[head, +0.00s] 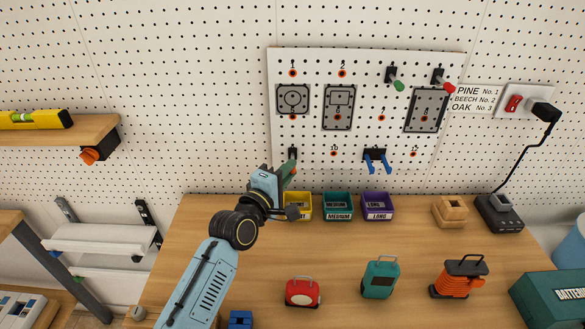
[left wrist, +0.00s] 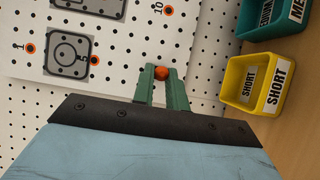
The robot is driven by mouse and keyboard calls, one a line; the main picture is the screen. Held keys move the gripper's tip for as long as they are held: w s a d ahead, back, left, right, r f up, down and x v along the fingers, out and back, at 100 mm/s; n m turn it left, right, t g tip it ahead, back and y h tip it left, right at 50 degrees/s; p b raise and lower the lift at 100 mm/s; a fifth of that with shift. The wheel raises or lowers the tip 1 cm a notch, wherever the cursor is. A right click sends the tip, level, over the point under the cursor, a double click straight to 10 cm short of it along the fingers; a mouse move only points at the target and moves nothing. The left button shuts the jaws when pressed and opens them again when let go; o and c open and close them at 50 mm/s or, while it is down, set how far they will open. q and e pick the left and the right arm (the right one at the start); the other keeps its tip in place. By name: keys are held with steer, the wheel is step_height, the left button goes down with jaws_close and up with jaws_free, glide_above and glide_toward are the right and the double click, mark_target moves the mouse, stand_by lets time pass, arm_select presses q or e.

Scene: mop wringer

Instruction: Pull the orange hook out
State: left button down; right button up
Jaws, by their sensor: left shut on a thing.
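A white pegboard panel (head: 318,61) with numbered, orange-ringed holes is on the wall. The orange hook's black base (head: 292,153) shows at the panel's lower left, just above my left gripper (head: 290,171). In the left wrist view my green fingers (left wrist: 162,72) are shut on the orange hook, whose round orange end (left wrist: 161,73) shows between the fingertips. The rest of the hook is hidden by the fingers. I cannot tell whether its base sits fully in the panel. My right gripper is not in view.
A green hook (head: 398,85), a red hook (head: 449,87) and a blue double hook (head: 376,162) are on the panel. Yellow (head: 299,206), teal (head: 338,207) and purple (head: 377,207) bins stand below on the wooden bench (head: 340,255). The bench's middle is mostly clear.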

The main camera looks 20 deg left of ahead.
arm_select(q)
steer(key=s+p, duration=0.1)
steer(key=s, duration=0.1)
steer(key=s+d+p, duration=0.1)
steer(key=s+p, duration=0.1)
steer(key=shift+s+d, duration=0.15)
steer(key=shift+s, duration=0.2)
stand_by(0.6)
